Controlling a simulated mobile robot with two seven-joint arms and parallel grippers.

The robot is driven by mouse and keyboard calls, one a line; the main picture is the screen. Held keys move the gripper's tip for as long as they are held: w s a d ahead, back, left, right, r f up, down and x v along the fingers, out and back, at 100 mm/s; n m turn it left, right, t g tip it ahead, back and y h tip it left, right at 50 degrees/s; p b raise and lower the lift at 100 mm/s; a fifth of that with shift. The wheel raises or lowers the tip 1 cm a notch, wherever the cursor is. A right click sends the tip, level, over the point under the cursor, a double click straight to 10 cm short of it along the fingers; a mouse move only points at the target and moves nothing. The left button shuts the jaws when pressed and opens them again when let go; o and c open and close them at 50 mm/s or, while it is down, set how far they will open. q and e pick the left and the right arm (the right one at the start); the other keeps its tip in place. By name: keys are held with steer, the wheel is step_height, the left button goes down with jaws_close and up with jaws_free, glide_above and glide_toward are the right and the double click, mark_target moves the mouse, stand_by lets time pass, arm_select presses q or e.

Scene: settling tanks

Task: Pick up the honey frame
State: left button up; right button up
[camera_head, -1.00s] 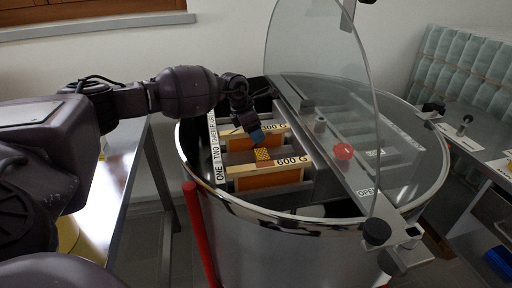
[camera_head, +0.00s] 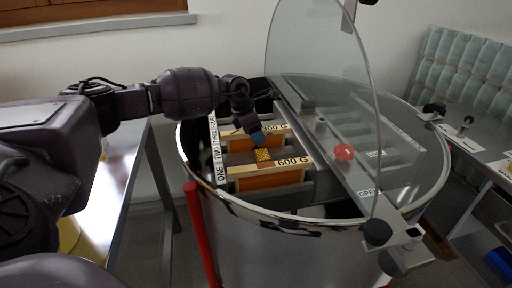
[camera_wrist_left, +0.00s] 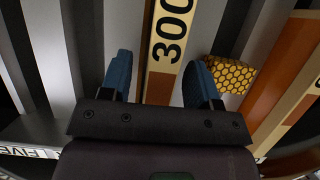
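A wooden honey frame labelled 300 G (camera_head: 235,133) sits in a slot of the round metal tank, partly hidden by my left gripper (camera_head: 257,138). In the left wrist view its pale top bar (camera_wrist_left: 171,35) runs between the two blue fingers of my left gripper (camera_wrist_left: 160,80). The fingers are apart, with gaps beside the bar. A second wooden frame, labelled 600 G (camera_head: 270,179), sits nearer in the tank. A yellow honeycomb-patterned piece (camera_head: 263,155) shows between the frames, just right of the fingers in the wrist view. My right gripper is not in view.
The tank rim (camera_head: 300,222) surrounds the slots. A clear upright lid panel (camera_head: 320,90) stands just right of my gripper. A red knob (camera_head: 344,152) is on the right half. A metal table (camera_head: 110,190) stands at left, a counter (camera_head: 480,140) at right.

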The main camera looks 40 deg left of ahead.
arm_select(q)
jaws_close()
steer(key=shift+r, duration=0.1)
